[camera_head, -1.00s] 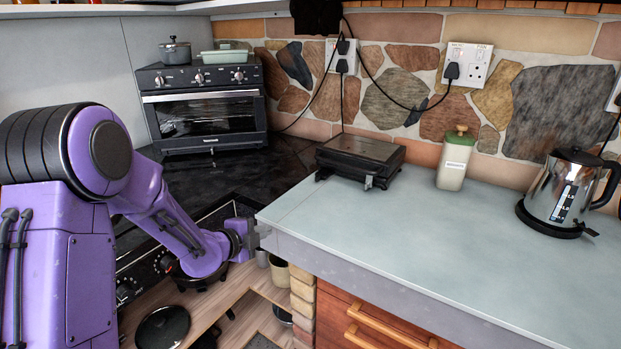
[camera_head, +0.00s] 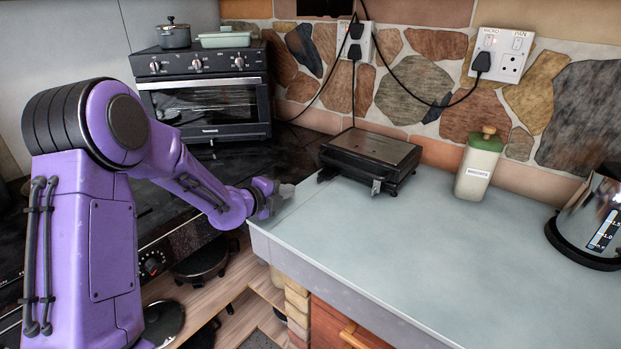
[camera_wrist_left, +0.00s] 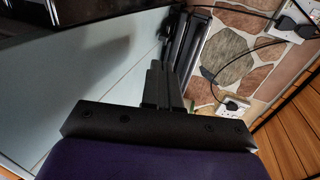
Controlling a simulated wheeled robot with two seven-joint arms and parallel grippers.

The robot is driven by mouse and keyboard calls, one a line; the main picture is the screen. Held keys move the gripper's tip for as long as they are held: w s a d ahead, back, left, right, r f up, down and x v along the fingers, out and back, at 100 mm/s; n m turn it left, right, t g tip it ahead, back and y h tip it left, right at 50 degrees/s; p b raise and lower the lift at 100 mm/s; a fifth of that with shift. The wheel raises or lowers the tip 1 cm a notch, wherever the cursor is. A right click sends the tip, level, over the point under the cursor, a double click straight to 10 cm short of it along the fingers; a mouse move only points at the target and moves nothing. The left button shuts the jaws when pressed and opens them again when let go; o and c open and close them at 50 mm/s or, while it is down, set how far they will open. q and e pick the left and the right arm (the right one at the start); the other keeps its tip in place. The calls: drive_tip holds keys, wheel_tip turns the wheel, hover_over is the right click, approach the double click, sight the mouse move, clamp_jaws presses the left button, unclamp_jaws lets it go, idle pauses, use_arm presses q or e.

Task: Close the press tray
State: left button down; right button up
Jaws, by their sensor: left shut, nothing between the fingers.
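The press (camera_head: 370,158) is a low, dark, flat appliance on the grey counter (camera_head: 430,235), against the stone wall. Its top plate lies level and looks down; I cannot make out a separate tray. My left gripper (camera_head: 284,190) is at the counter's left edge, left of the press and apart from it. Its fingers (camera_wrist_left: 162,85) are together and empty in the left wrist view, where the press (camera_wrist_left: 187,47) shows beyond them, partly hidden. My right gripper is in neither view.
A green-white canister (camera_head: 478,168) stands right of the press, and a steel kettle (camera_head: 590,225) at the far right. A toaster oven (camera_head: 205,95) with pots on top stands at the back left. Cables hang from the wall sockets (camera_head: 500,55) behind the press. The counter's middle is clear.

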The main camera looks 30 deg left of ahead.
sight(310, 190)
use_arm(q)
drive_tip(key=x, duration=0.3)
drive_tip(key=p+x, duration=0.1)
drive_tip(key=x, duration=0.3)
drive_tip(key=r+p+x, duration=0.1)
drive_tip(key=x, duration=0.3)
drive_tip(key=shift+w, duration=0.1)
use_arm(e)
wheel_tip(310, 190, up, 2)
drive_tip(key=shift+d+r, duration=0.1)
